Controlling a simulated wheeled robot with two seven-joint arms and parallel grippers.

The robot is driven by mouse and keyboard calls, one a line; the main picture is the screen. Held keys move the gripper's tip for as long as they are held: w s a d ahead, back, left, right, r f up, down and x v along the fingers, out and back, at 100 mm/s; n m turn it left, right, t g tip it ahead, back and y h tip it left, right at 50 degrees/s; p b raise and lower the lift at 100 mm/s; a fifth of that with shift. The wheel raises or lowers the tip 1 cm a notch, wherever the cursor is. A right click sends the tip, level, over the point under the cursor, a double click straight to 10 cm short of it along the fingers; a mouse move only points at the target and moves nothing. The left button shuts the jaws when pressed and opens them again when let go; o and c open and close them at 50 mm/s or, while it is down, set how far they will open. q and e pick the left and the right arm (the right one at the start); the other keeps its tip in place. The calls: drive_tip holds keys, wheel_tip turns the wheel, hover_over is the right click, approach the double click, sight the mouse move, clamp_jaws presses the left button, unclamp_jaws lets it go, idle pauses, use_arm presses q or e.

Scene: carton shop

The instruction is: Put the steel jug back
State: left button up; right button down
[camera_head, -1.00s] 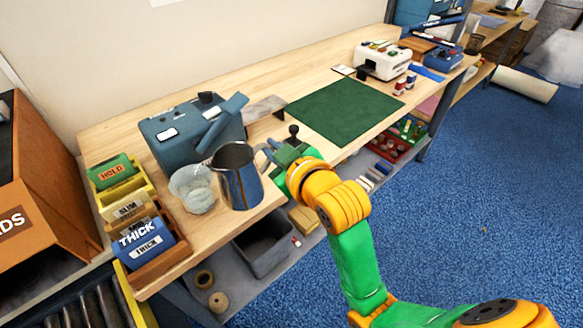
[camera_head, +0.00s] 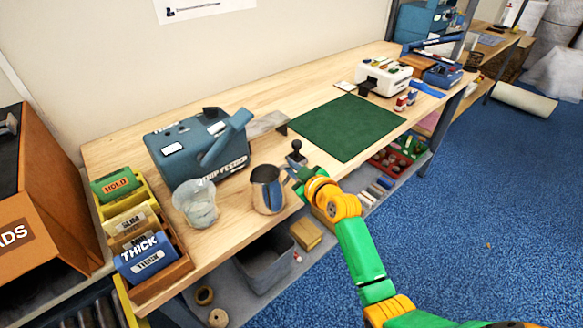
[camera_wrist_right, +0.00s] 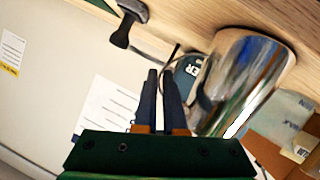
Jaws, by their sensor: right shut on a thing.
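The steel jug (camera_head: 268,190) is upright near the bench's front edge, right of a clear beaker (camera_head: 196,203). My right gripper (camera_head: 293,178) is at the jug's right side, shut on its handle. In the right wrist view the shiny jug (camera_wrist_right: 245,75) is beside the closed fingers (camera_wrist_right: 165,85), and the grip itself is partly hidden. I cannot tell whether the jug's base touches the bench top. My left gripper is not in view.
A blue-grey strip feeder (camera_head: 195,150) stands behind the jug and beaker. A green mat (camera_head: 347,126) lies flat to the right. A small black-knobbed object (camera_head: 296,152) stands behind my right gripper. Card holders (camera_head: 140,245) fill the bench's left end.

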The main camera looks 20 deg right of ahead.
drive_tip(key=c, duration=1)
unclamp_jaws()
drive_tip(key=shift+a, duration=0.1)
drive_tip(key=shift+s, duration=0.1)
drive_tip(key=v, duration=1.2)
drive_tip(key=s+f+m+g+h, duration=0.1)
drive_tip(key=s+f+m+g, duration=0.15)
drive_tip(key=f, duration=0.95)
drive_tip(key=s+f+m+g, duration=0.1)
drive_tip(key=s+f+g, duration=0.2)
drive_tip(key=f, duration=0.9)
drive_tip(key=s+f+g, duration=0.2)
drive_tip(key=s+f, duration=0.4)
drive_tip(key=s, duration=0.4)
drive_tip(key=s+a+f+g, duration=0.1)
drive_tip(key=s+f+g, duration=0.2)
drive_tip(key=s+f, duration=0.3)
drive_tip(key=s+a+f+g+h, duration=0.1)
drive_tip(key=s+f, duration=0.6)
drive_tip(key=s, duration=0.7)
drive_tip(key=shift+s+g, duration=0.15)
drive_tip(key=shift+g, duration=0.7)
